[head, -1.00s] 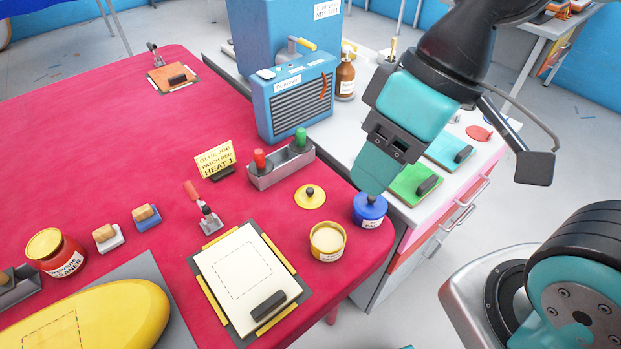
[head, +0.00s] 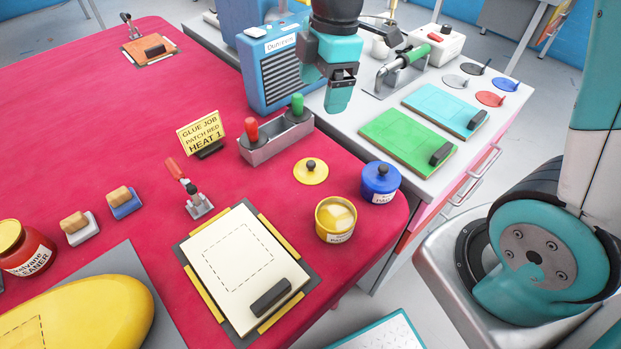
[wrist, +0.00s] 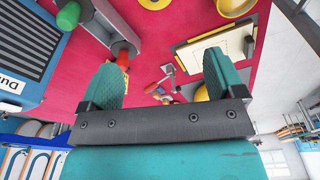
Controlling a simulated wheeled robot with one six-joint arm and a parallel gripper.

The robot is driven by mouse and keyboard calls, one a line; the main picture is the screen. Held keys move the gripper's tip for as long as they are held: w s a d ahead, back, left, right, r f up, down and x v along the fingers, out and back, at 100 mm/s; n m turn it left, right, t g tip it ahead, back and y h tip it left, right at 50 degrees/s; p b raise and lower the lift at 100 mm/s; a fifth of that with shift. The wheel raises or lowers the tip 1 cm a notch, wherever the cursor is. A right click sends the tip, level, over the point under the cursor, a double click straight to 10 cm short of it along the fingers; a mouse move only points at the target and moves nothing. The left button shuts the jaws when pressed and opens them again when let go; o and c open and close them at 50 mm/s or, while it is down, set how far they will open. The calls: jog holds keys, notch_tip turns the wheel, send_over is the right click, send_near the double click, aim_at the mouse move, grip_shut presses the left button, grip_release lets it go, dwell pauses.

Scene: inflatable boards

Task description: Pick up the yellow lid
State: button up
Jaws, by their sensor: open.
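The yellow lid (head: 310,171) is a flat disc with a black knob, lying on the red table just behind the open yellow pot (head: 336,219). In the wrist view the lid (wrist: 154,3) shows cut off at the top edge. My gripper (head: 338,106) is in the air behind and to the right of the lid in the head view, apart from it. In the wrist view its two teal fingers (wrist: 165,80) are spread wide with nothing between them.
A blue pot with its lid on (head: 380,183) stands right of the yellow lid. A grey holder (head: 277,143) with red and green handled tools is behind it.

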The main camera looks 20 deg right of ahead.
notch_tip(320, 180, down, 2)
jog(key=w+f+n, duration=0.1)
jog(key=w, duration=0.1)
send_over(312, 163)
jog(key=d, duration=0.1)
jog(key=f, duration=1)
jog(key=shift+w+f, duration=0.2)
jog(key=shift+w, duration=0.15)
jog(key=shift+s+a+f+p, duration=0.1)
jog(key=shift+a+f+p, duration=0.1)
jog(key=shift+f, duration=0.75)
jog(key=shift+s+a+f+p, duration=0.1)
jog(key=shift+a+f, duration=0.1)
jog(key=shift+f, duration=0.7)
jog(key=shift+s+a+f+p, duration=0.1)
jog(key=shift+a+f, duration=0.1)
jog(key=shift+f, duration=0.75)
jog(key=c, duration=1.1)
jog(key=shift+c, duration=0.2)
